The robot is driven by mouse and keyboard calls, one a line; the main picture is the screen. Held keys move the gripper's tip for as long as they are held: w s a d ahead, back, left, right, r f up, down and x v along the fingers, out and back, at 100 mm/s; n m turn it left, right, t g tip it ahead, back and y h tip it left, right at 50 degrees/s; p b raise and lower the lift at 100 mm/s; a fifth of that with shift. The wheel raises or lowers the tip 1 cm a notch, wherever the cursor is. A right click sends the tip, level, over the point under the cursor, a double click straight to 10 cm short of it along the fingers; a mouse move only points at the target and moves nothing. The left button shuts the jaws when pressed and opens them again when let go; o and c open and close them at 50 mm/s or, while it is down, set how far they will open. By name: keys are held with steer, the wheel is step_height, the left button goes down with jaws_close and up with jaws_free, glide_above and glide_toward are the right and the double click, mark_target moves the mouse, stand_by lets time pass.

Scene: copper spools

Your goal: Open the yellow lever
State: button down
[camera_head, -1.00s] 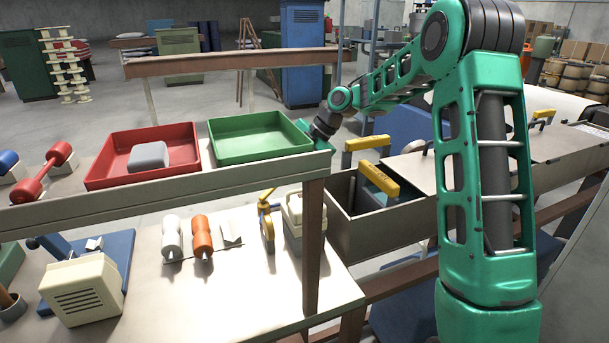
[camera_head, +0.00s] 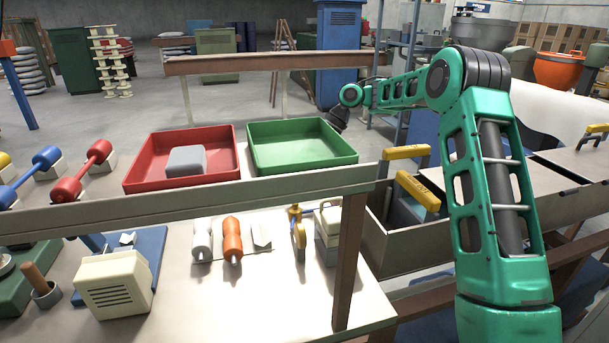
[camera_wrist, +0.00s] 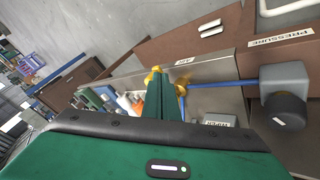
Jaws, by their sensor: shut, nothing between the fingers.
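In the wrist view my gripper (camera_wrist: 157,75) is shut and empty, its green fingers pressed together and pointing away from the camera. A small yellow part (camera_wrist: 181,91), which may be the yellow lever, shows just right of the fingers near the end of a blue pipe (camera_wrist: 220,84). Another yellow bit (camera_wrist: 151,76) shows left of the fingertips. The fingers partly hide this area, and I cannot tell contact. In the head view the dark wrist end of my arm is beyond the green tray's back right corner; its fingertips are hidden. A yellow upright piece (camera_head: 299,236) stands on the lower bench.
A grey box with a black knob (camera_wrist: 285,110) sits beside a "PRESSURE" label (camera_wrist: 281,37). In the head view are a red tray (camera_head: 135,175) with a grey block (camera_head: 186,160), a green tray (camera_head: 310,170), and yellow handles (camera_head: 417,191) by an open bin (camera_head: 405,245).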

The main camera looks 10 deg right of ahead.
steer(key=shift+w+a, duration=0.15)
steer(key=shift+a, duration=0.15)
stand_by(0.5)
